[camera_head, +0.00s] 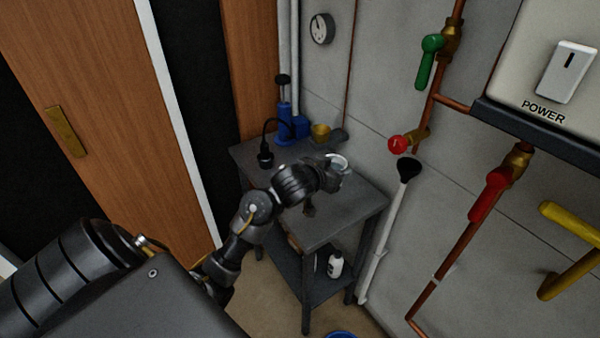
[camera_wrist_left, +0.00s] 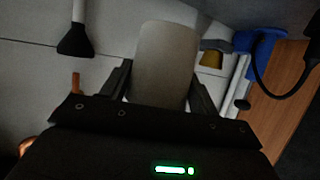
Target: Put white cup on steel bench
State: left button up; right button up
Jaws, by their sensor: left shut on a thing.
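The white cup (camera_wrist_left: 165,62) is between the two fingers of my left gripper (camera_wrist_left: 160,88) in the left wrist view, and the fingers are shut on its sides. In the head view the cup (camera_head: 338,162) shows as a pale rim at the end of my left arm, over the back right part of the steel bench (camera_head: 345,212). The left gripper (camera_head: 333,176) partly hides the cup there. I cannot tell whether the cup touches the bench top. My right gripper is in neither view.
A blue tool (camera_head: 288,125), a brass-coloured cup (camera_head: 321,132) and a black corded item (camera_head: 266,156) stand at the bench's back. A white bottle (camera_head: 335,265) is on the lower shelf. Pipes with a red valve (camera_head: 398,144) run along the right wall. The bench's front right is clear.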

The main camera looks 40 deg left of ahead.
pick_arm(q)
jog(key=shift+a+f, duration=0.45)
jog(key=shift+a, duration=0.2)
jog(key=w+a+f, duration=0.2)
jog(key=a+f, duration=0.1)
jog(key=w+a+f, duration=0.6)
jog(key=a, duration=0.1)
jog(key=shift+w+a, duration=0.1)
jog(key=shift+w, duration=0.05)
jog(key=shift+w+a+f, duration=0.1)
jog(key=shift+a, duration=0.05)
jog(key=shift+a+f, duration=0.1)
jog(key=shift+f, duration=0.1)
notch_tip(320, 180, down, 3)
jog(key=shift+w+p, duration=0.1)
jog(key=shift+p, duration=0.7)
jog(key=shift+f, duration=0.1)
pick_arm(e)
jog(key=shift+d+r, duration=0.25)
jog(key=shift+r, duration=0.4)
pick_arm(q)
jog(key=shift+f, duration=0.1)
